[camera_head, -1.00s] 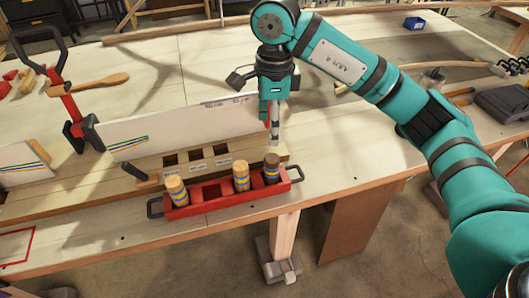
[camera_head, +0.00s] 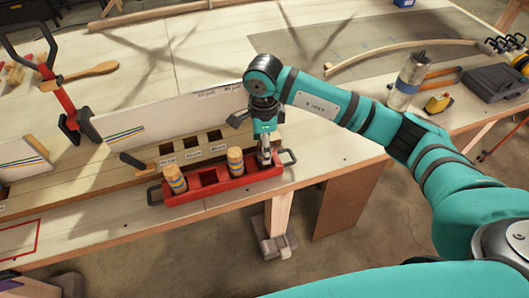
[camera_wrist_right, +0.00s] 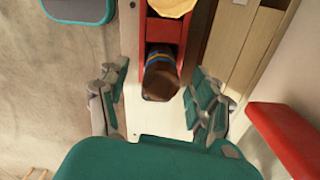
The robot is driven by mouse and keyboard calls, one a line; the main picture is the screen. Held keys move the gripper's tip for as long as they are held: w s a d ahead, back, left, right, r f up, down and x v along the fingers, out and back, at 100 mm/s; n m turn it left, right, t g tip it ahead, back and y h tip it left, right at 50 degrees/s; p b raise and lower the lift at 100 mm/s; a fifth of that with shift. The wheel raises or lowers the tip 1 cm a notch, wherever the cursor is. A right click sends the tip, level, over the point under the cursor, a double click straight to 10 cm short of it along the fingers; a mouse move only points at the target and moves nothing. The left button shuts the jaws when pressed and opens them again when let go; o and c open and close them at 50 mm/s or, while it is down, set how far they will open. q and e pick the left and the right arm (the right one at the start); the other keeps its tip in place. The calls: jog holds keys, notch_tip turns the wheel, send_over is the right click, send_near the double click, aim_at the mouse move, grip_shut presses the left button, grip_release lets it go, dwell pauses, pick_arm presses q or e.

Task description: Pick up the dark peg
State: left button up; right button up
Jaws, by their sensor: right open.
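The dark peg (camera_wrist_right: 161,82) has a brown top and blue and yellow bands. In the right wrist view it stands in an end compartment of the red tray (camera_wrist_right: 163,30). My right gripper (camera_wrist_right: 156,100) is open, with its fingers apart on either side of the peg. In the head view the right gripper (camera_head: 266,158) is low over the right end of the red tray (camera_head: 208,192) and largely hides the dark peg. Two lighter banded pegs, left (camera_head: 174,180) and middle (camera_head: 235,161), stand in the tray. My left gripper is not in view.
A wooden board with square holes (camera_head: 190,147) lies behind the tray, with a white panel (camera_head: 165,117) behind it. A red clamp (camera_head: 70,105) stands at the left. A clear bottle (camera_head: 407,80) and a grey case (camera_head: 493,80) are at the right.

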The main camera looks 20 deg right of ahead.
notch_tip(320, 180, down, 4)
jog(key=shift+w+d+r+p, duration=0.1)
jog(key=shift+r+p, duration=0.05)
jog(key=shift+p, duration=0.7)
jog(key=shift+f, duration=0.35)
jog(key=c, duration=1.3)
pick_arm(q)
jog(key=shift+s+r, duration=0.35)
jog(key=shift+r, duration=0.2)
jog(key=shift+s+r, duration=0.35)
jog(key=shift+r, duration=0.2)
pick_arm(e)
jog(key=shift+r, duration=0.1)
